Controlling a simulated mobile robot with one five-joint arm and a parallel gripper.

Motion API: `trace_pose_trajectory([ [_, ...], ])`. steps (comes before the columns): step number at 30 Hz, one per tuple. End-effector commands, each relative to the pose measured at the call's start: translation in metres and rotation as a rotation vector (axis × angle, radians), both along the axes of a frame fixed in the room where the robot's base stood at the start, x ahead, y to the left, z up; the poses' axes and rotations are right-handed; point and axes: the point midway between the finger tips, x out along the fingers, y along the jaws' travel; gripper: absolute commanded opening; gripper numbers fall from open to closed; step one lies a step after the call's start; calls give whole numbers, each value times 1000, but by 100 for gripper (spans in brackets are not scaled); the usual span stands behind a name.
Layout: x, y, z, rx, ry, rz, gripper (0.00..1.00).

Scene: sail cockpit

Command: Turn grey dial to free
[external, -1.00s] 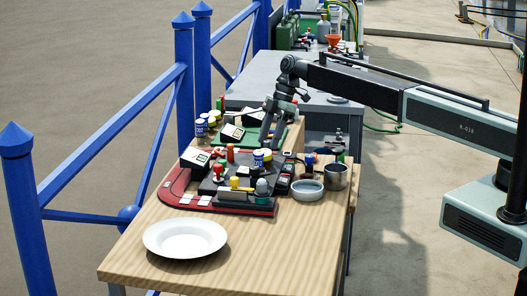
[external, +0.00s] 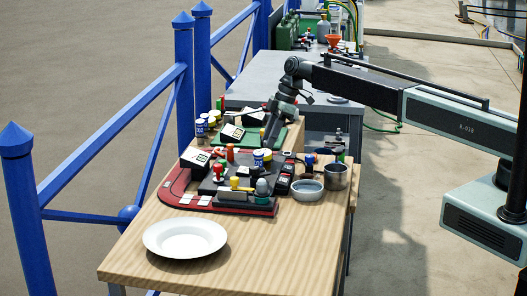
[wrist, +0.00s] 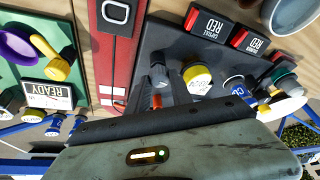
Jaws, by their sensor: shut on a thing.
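My gripper (external: 267,146) points down at the far edge of the dark panel (external: 205,187) on the wooden table. My gripper's body covers the lower part of that view and hides part of the panel. The dial's marking and the word "free" cannot be read. In the external view my fingers hide the dial.
A white-and-yellow capped knob (wrist: 197,77) stands close beside the grey knob. Several other coloured knobs and label boxes crowd the panel. A green panel (wrist: 25,60) lies beyond the red strip (wrist: 105,45). A white plate (external: 185,238), bowl (external: 307,190) and metal cup (external: 336,176) stand nearby.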

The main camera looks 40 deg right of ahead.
Motion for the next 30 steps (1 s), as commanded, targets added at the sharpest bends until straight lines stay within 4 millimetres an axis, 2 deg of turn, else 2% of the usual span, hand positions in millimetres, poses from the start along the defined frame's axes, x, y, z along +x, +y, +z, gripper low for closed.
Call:
trace_pose_trajectory([
  [18, -5, 1, 0, -3, 1, -553, 0],
  [30, -5, 1, -1, -3, 2, -759, 0],
])
